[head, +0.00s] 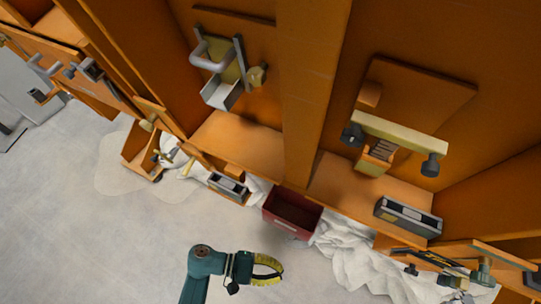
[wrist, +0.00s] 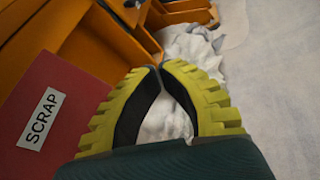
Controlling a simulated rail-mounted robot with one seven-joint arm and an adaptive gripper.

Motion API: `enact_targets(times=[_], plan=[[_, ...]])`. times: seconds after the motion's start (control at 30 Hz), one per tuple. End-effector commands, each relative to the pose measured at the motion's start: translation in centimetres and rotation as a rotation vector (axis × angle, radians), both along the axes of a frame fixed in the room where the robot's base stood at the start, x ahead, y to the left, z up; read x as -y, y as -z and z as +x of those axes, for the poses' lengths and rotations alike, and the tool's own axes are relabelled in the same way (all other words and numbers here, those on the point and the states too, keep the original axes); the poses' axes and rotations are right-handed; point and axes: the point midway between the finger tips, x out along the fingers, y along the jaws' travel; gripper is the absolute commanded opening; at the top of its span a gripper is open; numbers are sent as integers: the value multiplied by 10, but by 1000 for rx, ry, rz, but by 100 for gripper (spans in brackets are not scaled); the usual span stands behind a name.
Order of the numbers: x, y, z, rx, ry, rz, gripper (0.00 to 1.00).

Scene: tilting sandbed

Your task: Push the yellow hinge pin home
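I cannot pick out the yellow hinge pin for certain in either view. In the head view, a small yellowish knob (head: 257,76) sits beside a grey handle on the upper left panel, and a pale yellow bar (head: 400,132) crosses the right panel. Small brass-coloured parts (head: 180,157) show near the open box at left. My gripper (head: 281,270) is over the pale floor, in front of the cabinet and apart from these parts.
A dark red bin (head: 292,212) stands just beyond my gripper; its SCRAP label (wrist: 41,119) shows in the wrist view. White crumpled cloth (head: 350,258) lies right of it. An open orange box (head: 140,150) is at left. The floor (head: 110,240) at lower left is clear.

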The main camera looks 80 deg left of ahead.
Motion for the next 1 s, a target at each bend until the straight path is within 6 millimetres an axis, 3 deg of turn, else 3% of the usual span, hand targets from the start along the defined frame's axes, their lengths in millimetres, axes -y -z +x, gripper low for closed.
enact_targets(times=[0.03, 0.17, 0.27, 0.3, 0.4, 0.5, 0.6, 0.77, 1.0], plan=[[-32, -6, -7, -11, 11, 171, 0], [-117, -8, -45, -117, 134, 682, 0], [-197, -21, -108, -282, 315, 1095, 0], [-227, -30, -141, -365, 411, 1236, 0], [-282, -56, -226, -560, 663, 1463, 0], [-307, -78, -284, -682, 847, 1544, 0], [-315, -87, -310, -730, 937, 1564, 0], [-318, -73, -310, -731, 956, 1567, 0], [-329, -22, -300, -730, 954, 1568, 0]])
